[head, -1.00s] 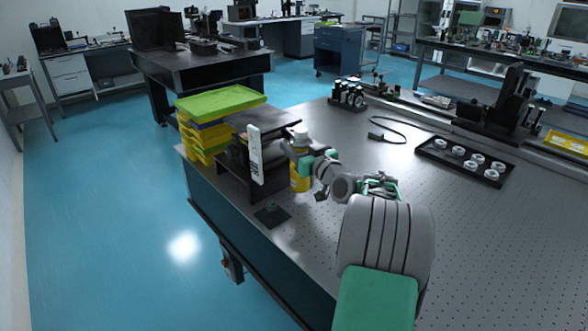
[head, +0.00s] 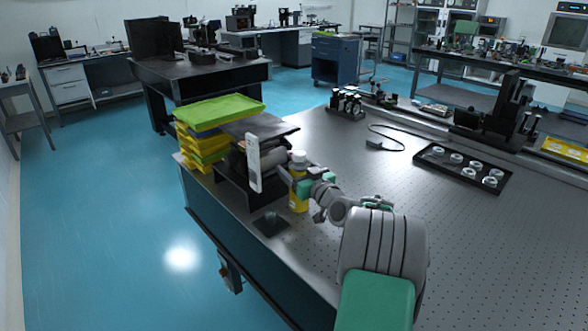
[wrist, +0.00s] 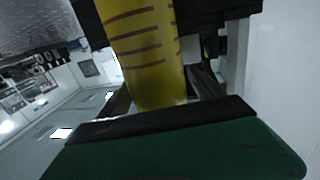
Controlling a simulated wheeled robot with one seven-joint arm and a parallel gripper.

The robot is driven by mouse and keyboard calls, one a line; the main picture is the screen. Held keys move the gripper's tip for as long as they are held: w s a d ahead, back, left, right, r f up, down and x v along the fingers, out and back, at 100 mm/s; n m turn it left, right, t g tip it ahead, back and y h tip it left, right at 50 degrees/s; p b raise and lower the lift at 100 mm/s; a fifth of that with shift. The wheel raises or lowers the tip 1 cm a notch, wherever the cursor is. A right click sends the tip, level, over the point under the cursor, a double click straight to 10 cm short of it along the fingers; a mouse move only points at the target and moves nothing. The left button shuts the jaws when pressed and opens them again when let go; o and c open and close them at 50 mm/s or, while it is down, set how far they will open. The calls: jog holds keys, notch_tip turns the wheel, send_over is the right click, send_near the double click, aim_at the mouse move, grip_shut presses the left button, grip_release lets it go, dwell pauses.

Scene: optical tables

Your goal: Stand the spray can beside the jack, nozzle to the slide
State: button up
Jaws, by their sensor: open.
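The yellow can (head: 298,197) with a white top stands upright on the optical table, just right of a small black riser shelf. I take it to be the spray can; its nozzle direction is too small to tell. My gripper (head: 300,186) is at the can's side, open, with its fingers around it. In the wrist view the yellow can (wrist: 148,55), with dark red stripes, lies between the two dark fingers (wrist: 160,95); contact cannot be told. A dark square plate (head: 270,223) lies near the table's front edge. I cannot tell surely which things are the jack and the slide.
Stacked yellow and green trays (head: 200,150) and a white upright device (head: 253,163) stand to the left by the shelf (head: 232,185). A black tray with white rings (head: 463,167) and a cable (head: 385,143) lie farther right. The perforated tabletop between is clear.

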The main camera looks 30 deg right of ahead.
jog(key=shift+r, duration=0.2)
jog(key=shift+s+f, duration=0.1)
jog(key=shift+s, duration=0.25)
jog(key=s, duration=1.1)
jog(key=shift+s+a+b, duration=0.15)
jog(key=shift+a+b, duration=0.25)
dwell(0.7)
jog(key=shift+c, duration=0.3)
